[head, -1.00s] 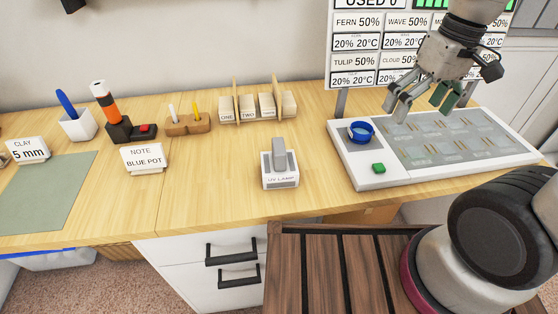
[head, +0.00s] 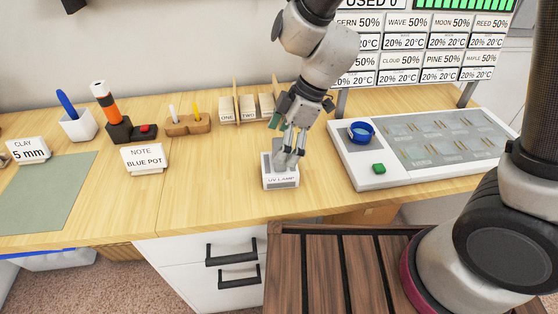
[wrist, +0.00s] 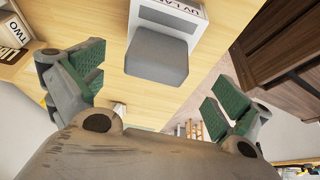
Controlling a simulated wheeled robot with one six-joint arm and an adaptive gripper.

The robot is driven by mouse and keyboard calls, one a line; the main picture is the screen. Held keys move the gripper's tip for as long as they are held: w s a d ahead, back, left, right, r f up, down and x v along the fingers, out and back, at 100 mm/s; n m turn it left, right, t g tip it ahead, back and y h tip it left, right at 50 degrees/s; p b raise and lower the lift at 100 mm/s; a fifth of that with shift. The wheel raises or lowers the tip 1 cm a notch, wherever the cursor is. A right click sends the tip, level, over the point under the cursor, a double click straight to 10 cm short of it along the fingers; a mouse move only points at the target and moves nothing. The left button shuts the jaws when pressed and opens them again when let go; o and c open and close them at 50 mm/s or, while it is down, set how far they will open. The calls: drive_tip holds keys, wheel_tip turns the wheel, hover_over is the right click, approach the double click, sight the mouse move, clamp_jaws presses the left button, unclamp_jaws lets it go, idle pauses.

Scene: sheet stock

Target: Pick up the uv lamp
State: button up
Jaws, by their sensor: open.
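The uv lamp (head: 279,158) is a grey rounded block standing in a small white holder (head: 281,184) labelled "UV LAMP" on the wooden bench. In the wrist view the grey lamp (wrist: 157,56) shows at the top middle, between the spread fingers, with its white holder (wrist: 180,14) beyond it. My gripper (head: 291,140) is open and empty, just above and partly in front of the lamp in the head view. Its green-padded fingers also show in the wrist view (wrist: 155,90), apart from the lamp. In the head view the fingers hide part of the lamp's right side.
Wooden blocks labelled ONE and TWO (head: 227,108) stand behind the lamp. A white tray panel (head: 370,181) with a blue round dish (head: 361,132) and a green button (head: 378,168) is to the right. A note card (head: 143,158) stands left. The bench between card and lamp is clear.

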drive_tip(key=x, duration=0.6)
drive_tip(key=shift+w+d+f, duration=0.2)
drive_tip(key=shift+w+f, duration=0.1)
drive_tip(key=shift+w, duration=0.05)
drive_tip(key=c, duration=1.2)
